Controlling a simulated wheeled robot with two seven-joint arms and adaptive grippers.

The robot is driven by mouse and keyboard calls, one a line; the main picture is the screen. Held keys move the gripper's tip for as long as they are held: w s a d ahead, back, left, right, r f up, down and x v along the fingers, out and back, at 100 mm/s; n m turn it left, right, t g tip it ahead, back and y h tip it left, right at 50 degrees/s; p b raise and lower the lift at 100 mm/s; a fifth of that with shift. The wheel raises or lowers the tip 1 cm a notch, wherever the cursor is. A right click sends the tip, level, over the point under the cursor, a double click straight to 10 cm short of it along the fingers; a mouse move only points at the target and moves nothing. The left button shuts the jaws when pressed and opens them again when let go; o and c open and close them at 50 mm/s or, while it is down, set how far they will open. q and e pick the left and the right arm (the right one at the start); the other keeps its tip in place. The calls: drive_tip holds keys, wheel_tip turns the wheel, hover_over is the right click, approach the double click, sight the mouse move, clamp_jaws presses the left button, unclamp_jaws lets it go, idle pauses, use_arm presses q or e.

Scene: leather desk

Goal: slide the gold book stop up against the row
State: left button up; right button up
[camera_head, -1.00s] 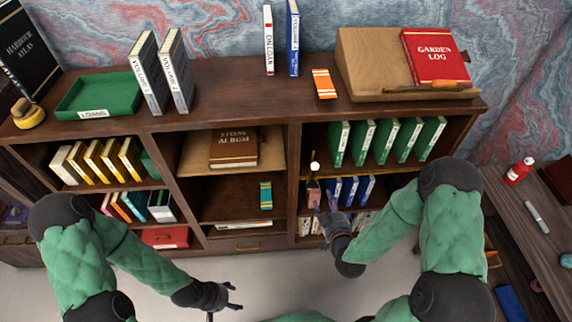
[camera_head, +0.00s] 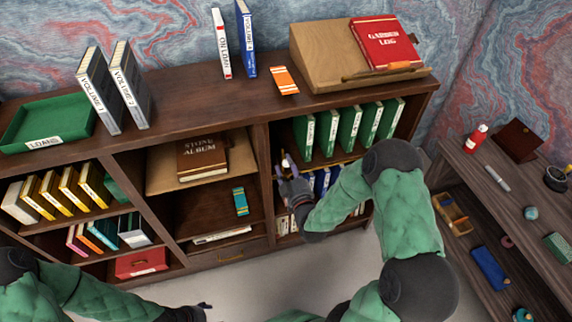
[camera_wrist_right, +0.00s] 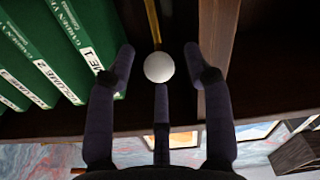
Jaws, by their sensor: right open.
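In the right wrist view a white round knob (camera_wrist_right: 159,67) sits at the end of a narrow gold bar (camera_wrist_right: 152,22), which I take to be the book stop. My right gripper (camera_wrist_right: 160,75) is open, its dark fingers spread around the knob; I cannot tell whether they touch it. In the head view my right gripper (camera_head: 284,168) is at the left side of the right-hand bay and largely hides the stop. Green volumes (camera_head: 340,132) stand in a row on the shelf above, and blue books (camera_head: 322,180) stand beside the gripper. My left gripper (camera_head: 203,306) is low in the picture, away from the shelves.
A wooden upright (camera_head: 262,180) stands close to the left of my right gripper. An orange-striped item (camera_head: 285,80) and a sloped stand (camera_head: 310,60) with a red book (camera_head: 385,43) are on top of the case. A side desk (camera_head: 455,155) stands at the right.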

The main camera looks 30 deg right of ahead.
drive_tip(key=shift+x, duration=1.05)
clamp_jaws()
